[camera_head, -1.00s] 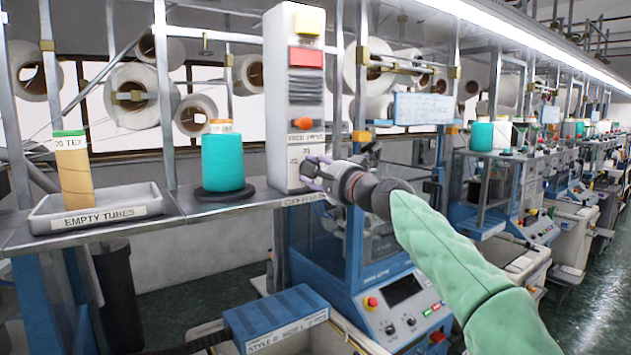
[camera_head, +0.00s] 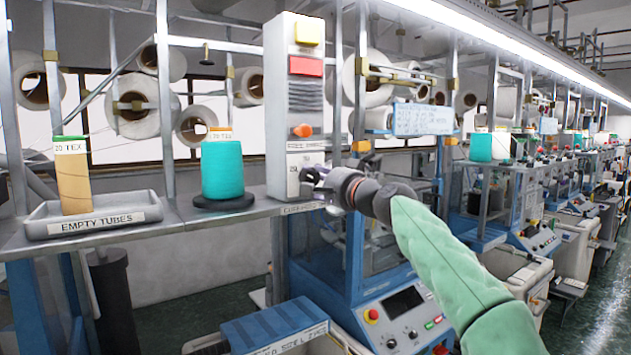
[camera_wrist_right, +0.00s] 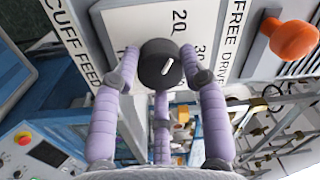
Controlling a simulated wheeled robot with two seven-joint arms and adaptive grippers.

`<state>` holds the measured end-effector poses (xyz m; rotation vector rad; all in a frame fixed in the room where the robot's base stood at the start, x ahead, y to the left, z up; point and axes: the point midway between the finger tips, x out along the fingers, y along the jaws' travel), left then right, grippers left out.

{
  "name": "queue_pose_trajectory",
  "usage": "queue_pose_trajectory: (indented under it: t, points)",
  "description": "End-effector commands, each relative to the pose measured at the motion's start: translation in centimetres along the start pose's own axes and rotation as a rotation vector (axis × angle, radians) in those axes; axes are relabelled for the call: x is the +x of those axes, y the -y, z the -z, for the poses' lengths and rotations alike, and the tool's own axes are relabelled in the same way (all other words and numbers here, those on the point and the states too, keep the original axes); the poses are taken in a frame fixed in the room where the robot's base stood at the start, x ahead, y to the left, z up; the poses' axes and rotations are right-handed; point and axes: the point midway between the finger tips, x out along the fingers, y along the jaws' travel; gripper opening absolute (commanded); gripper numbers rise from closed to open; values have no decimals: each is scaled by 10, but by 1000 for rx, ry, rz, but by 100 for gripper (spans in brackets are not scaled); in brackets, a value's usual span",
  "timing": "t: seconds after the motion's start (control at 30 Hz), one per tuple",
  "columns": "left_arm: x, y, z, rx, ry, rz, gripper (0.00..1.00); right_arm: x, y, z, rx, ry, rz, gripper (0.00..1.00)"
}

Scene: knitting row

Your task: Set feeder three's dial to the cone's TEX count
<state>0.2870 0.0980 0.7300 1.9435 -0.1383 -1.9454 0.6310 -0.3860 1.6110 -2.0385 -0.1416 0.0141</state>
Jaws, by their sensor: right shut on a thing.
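The feeder post (camera_head: 292,120) stands on the shelf, with its dial low on the front. In the right wrist view the dial (camera_wrist_right: 155,68) is a round black knob with a white pointer mark. The mark slants up and right, roughly toward the printed 20; a 30 is partly covered by a finger. My right gripper (camera_wrist_right: 161,76) has its lavender fingers closed around the knob; it also shows in the head view (camera_head: 314,180). The teal cone (camera_head: 222,170) stands left of the post; its label ends in "0 TEX", first digit unclear. My left gripper is out of view.
A grey "EMPTY TUBES" tray (camera_head: 95,228) holds a tan tube (camera_head: 73,185) with a green band and a TEX label. An orange knob (camera_head: 302,130) sits above the dial. A blue machine (camera_head: 340,290) stands below the shelf.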

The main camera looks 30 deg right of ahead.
Motion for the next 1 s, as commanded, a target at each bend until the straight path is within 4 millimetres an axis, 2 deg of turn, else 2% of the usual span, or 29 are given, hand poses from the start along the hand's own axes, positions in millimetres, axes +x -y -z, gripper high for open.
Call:
queue_pose_trajectory:
  t: [0.07,0.1,0.17,0.5,0.67,1.0]
  points:
    - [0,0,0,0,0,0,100,1,-2,-2,1,4,-3,11]
    - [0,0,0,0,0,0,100,1,-2,-2,1,4,-3,52]
    - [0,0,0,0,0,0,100,1,-2,-2,1,4,-2,67]
    - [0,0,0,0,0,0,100,0,0,0,2,1,-1,67]
    - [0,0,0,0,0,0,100,-9,0,0,3,0,0,67]
    - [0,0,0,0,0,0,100,-57,0,0,1,0,-1,67]
